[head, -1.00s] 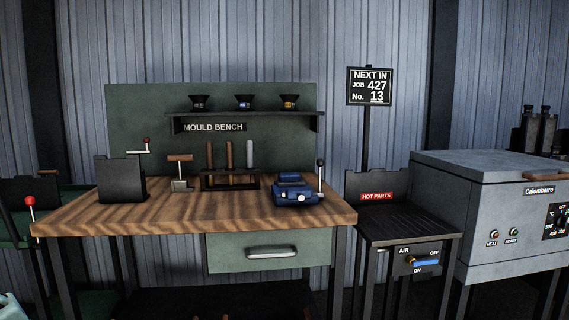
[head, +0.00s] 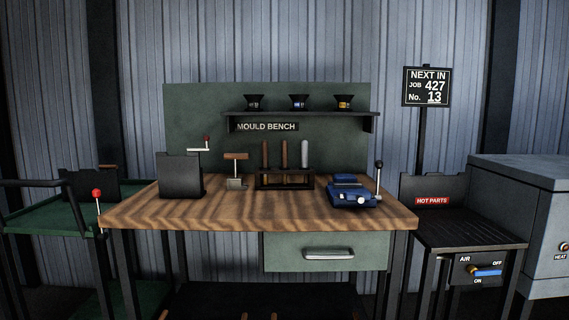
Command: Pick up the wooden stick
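A dark rack (head: 285,184) stands on the wooden bench top (head: 230,213), toward its back. Two brown, wood-coloured sticks stand upright in it, a left one (head: 265,153) and a middle one (head: 284,153). A grey, round-ended stick (head: 305,153) stands to their right. The lower parts of the sticks are partly hidden by the rack. I cannot tell which brown stick the task means. My gripper is not in view.
A scraper (head: 236,172) and a dark box (head: 180,176) are left of the rack. A blue vise-like device (head: 351,191) is right. A shelf (head: 300,114) with several black cups hangs above. The front bench top is clear. The HOT PARTS stand (head: 468,235) is at right.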

